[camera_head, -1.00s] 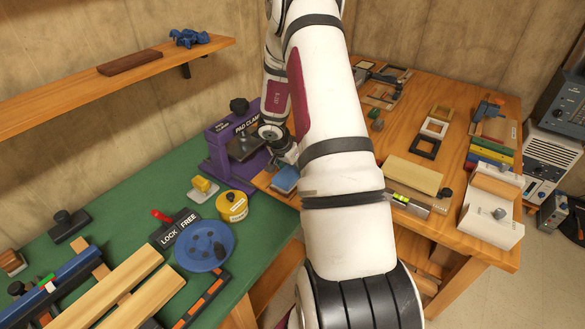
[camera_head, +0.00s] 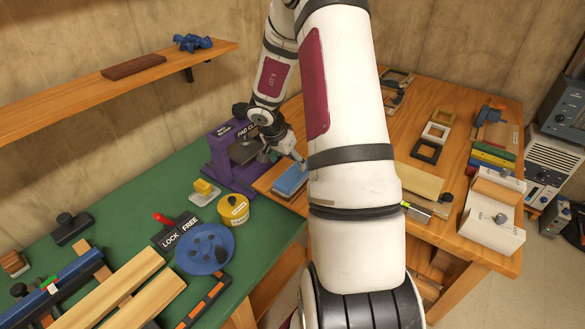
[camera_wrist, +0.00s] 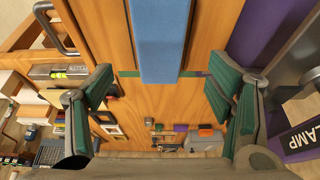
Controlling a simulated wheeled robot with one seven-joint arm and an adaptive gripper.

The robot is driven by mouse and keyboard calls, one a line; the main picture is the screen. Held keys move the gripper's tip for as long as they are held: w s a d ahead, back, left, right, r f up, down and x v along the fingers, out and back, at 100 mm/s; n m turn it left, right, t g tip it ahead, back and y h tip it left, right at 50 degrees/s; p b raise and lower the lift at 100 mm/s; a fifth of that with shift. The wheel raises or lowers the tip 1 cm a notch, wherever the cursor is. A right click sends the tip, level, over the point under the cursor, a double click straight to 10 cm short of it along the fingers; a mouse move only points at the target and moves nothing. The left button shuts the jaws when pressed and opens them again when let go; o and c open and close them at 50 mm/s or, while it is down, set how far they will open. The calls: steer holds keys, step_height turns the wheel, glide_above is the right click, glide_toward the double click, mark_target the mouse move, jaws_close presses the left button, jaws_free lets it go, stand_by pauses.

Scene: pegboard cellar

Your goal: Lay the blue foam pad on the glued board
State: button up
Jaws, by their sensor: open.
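The blue foam pad (camera_head: 291,179) lies flat near the left edge of the wooden table, beside the purple pad clamp (camera_head: 226,172). In the wrist view the blue pad (camera_wrist: 158,40) is a long strip at top centre, over a wider strip of wood. I cannot tell whether that wood is the glued board, and no glue shows. My gripper (camera_head: 288,152) is near the pad in the head view. In the wrist view my gripper (camera_wrist: 160,90) is open and empty, its green-padded fingers wide apart on either side of the pad's line.
The purple clamp stands close on the gripper's right in the wrist view. The green bench holds a yellow tin (camera_head: 233,208), a blue disc (camera_head: 205,248) and a LOCK/FREE switch (camera_head: 177,234). Frames, coloured strips and a white box (camera_head: 492,222) occupy the wooden table's right side.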

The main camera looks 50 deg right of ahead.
steer(key=w+a+r+n+t, duration=0.25)
steer(key=w+a+r, duration=0.2)
steer(key=r, duration=0.45)
steer(key=w+a+r+n+t, duration=0.25)
steer(key=w+a+r, duration=0.2)
steer(key=r, duration=0.45)
steer(key=w+a+r+n+t+y, duration=0.1)
steer(key=a+r+n+t+y, duration=0.3)
steer(key=a+r, duration=0.85)
steer(key=s+a+r+n+y, duration=0.2)
steer(key=s+a+n, duration=0.3)
steer(key=s+a, duration=0.7)
steer(key=s+a+f+n+g+h, duration=0.1)
steer(key=s+f+n+g, duration=0.1)
steer(key=s, duration=1.4)
steer(key=shift+a+n+g, duration=0.15)
steer(key=shift+n+g, duration=0.45)
steer(key=shift+g, duration=0.3)
